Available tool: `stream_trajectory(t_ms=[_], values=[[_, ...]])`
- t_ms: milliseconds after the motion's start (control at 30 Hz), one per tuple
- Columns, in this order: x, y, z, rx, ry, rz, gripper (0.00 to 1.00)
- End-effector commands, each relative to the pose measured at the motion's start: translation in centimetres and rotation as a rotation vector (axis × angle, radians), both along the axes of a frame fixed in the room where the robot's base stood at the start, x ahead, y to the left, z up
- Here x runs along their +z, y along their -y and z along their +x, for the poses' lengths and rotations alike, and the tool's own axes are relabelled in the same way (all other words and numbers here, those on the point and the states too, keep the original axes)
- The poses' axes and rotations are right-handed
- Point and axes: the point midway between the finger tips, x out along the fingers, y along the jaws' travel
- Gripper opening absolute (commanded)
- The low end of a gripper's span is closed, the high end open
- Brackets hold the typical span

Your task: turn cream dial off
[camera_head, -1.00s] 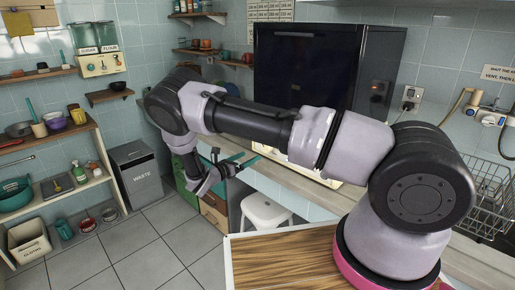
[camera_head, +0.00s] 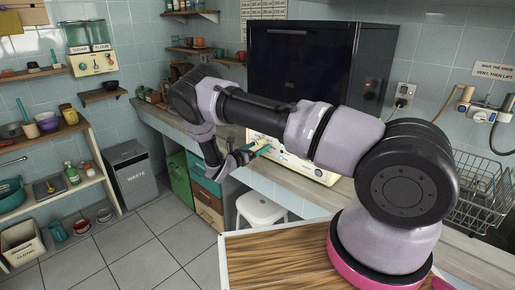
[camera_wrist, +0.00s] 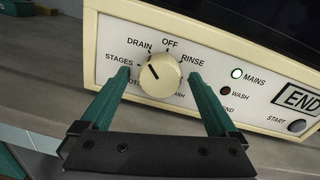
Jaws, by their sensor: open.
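The cream dial (camera_wrist: 160,74) is on the cream front panel (camera_wrist: 110,40) of a machine, seen in the wrist view. Its dark pointer line is tilted to the upper left, between the STAGES and DRAIN labels. The OFF label (camera_wrist: 170,42) is above the dial, slightly right of its middle. My gripper (camera_wrist: 159,76) is open, with one green finger on each side of the dial. I cannot tell whether either fingertip touches it. In the head view, my gripper (camera_head: 256,149) is at the left part of the machine's panel (camera_head: 296,162), and the dial is not clearly visible.
The panel also has a lit MAINS lamp (camera_wrist: 237,73), WASH and END lamps, and a START button (camera_wrist: 297,126). The machine stands on a counter (camera_head: 310,190). A white stool (camera_head: 261,208) and drawers (camera_head: 208,205) are below. A wood-topped surface (camera_head: 275,262) is in front.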

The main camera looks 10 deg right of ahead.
Motion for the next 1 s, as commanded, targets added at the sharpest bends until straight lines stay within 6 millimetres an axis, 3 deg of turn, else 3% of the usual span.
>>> stream_trajectory(t_ms=[133, 300, 367, 667, 1000], values=[[0.00, -0.01, -0.01, 0.000, 0.000, 0.000, 0.91], [0.00, -0.02, -0.01, 0.000, 0.000, 0.000, 0.26], [0.00, -0.02, -0.01, 0.000, 0.000, 0.000, 0.09], [-0.02, -0.02, -0.02, -0.001, 0.034, 0.025, 0.10], [-0.05, -0.08, -0.04, 0.001, 0.215, 0.157, 0.10]])
